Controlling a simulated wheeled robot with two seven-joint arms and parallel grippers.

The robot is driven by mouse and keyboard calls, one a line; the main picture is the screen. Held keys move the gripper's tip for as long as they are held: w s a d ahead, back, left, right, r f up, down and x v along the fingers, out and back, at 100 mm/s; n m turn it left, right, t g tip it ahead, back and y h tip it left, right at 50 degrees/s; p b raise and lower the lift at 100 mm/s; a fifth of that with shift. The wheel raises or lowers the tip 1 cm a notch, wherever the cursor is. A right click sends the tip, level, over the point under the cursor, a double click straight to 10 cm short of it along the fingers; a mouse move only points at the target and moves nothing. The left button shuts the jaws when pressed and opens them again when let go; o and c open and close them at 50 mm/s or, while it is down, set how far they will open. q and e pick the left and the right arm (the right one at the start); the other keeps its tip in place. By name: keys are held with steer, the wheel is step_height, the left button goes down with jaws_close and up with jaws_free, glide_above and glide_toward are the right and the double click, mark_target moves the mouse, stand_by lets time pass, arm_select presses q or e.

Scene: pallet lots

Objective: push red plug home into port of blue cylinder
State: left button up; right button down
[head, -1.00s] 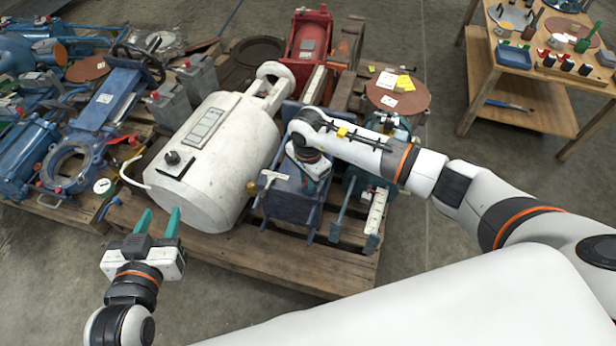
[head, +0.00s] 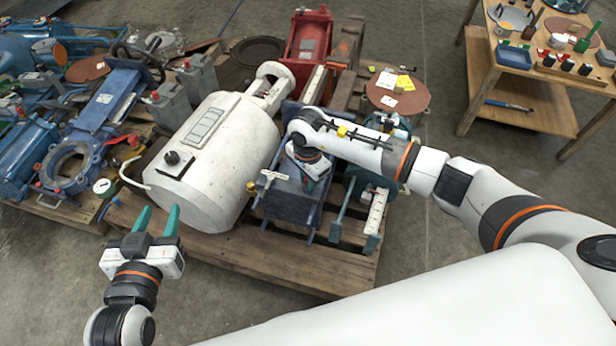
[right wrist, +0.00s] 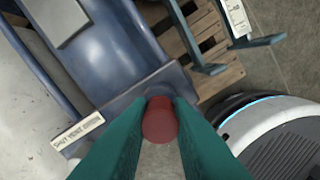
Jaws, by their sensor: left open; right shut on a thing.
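The blue cylinder (head: 288,203) lies on the pallet, right of the white tank, partly covered by my right arm. Its dark blue body and end plate (right wrist: 135,95) fill the upper left of the right wrist view. My right gripper (head: 318,186) is over the cylinder. In the right wrist view its green fingers are shut on the red plug (right wrist: 159,122), whose round end faces the camera. The plug's far end is against or close to the end plate's edge; the port is hidden, so I cannot tell how deep it sits. My left gripper (head: 158,218) is open and empty.
The white tank (head: 220,150) lies left of the cylinder on the wooden pallet (head: 300,262). A labelled strip (right wrist: 78,131) shows beside the plate. The floor in front is clear.

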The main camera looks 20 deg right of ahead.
arm_select(q)
steer(key=shift+w+d+r+t, duration=0.1)
steer(key=shift+w+r+t, duration=0.05)
steer(key=shift+r+t, duration=0.2)
stand_by(0.8)
steer(key=shift+r+h, duration=0.2)
steer(key=shift+h, duration=0.1)
steer(key=shift+w+d+r+t, duration=0.1)
steer(key=shift+r+t, duration=0.05)
steer(key=shift+t, duration=0.1)
arm_select(e)
steer(key=shift+f, duration=0.1)
arm_select(q)
steer(key=shift+w+r+b, duration=0.1)
steer(key=shift+r+b, duration=0.2)
arm_select(e)
steer(key=shift+f, duration=0.1)
arm_select(q)
steer(key=shift+w+d+r+t, duration=0.15)
steer(key=shift+d+r+t, duration=0.05)
steer(key=shift+r+t, duration=0.6)
arm_select(e)
steer(key=shift+f, duration=0.2)
steer(key=shift+s+b, duration=0.1)
steer(key=shift+b, duration=0.2)
arm_select(q)
steer(key=shift+r, duration=0.3)
arm_select(e)
steer(key=shift+f, duration=0.1)
